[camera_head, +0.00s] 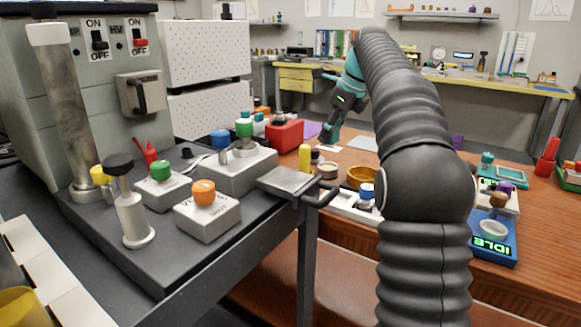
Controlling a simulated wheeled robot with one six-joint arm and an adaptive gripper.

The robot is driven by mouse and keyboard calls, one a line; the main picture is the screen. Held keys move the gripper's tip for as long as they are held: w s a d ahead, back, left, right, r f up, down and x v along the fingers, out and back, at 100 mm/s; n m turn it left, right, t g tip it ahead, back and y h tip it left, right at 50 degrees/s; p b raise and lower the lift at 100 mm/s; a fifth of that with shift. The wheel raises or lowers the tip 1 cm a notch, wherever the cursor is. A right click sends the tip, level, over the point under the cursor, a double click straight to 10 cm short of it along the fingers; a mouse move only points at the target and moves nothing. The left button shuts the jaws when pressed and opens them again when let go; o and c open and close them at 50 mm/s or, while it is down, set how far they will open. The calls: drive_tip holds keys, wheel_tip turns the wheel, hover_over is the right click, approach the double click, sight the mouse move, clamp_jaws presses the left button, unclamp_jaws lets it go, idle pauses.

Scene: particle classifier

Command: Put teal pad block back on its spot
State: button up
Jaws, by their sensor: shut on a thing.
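My gripper (329,134) is at the far side of the brown table, low over its back left part. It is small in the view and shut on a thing. A dark teal shape shows at the fingertips and looks like the teal pad block (327,138), but its outline merges with the fingers. I cannot tell whether it touches the table. A pale flat patch (326,148) lies just below the fingertips, and a purple flat patch (309,130) lies to the left. I cannot tell which patch is the block's spot.
A red box (285,134) and a yellow cylinder (305,157) stand left of the gripper. An orange ring dish (362,177) is nearer. A blue IDLE device (491,244) is at right. My arm hides the table's middle.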

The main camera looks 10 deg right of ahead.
drive_tip(key=w+a+f, duration=0.1)
drive_tip(key=a+f, duration=0.1)
drive_tip(key=a, duration=0.1)
drive_tip(key=w+a+f+b, duration=0.1)
drive_tip(key=w+a+f, duration=0.3)
drive_tip(key=a, duration=0.1)
drive_tip(key=shift+w+a+f+b, duration=0.15)
drive_tip(key=shift+a+f+b, duration=0.1)
drive_tip(key=shift+a+b, duration=0.1)
drive_tip(key=shift+a+f+b, duration=0.1)
drive_tip(key=shift+f+b, duration=0.65)
drive_tip(key=shift+f, duration=1.3)
drive_tip(key=o, duration=1.2)
drive_tip(key=shift+f, duration=0.15)
drive_tip(key=p+v, duration=0.3)
drive_tip(key=v, duration=0.9)
drive_tip(key=shift+p, duration=0.35)
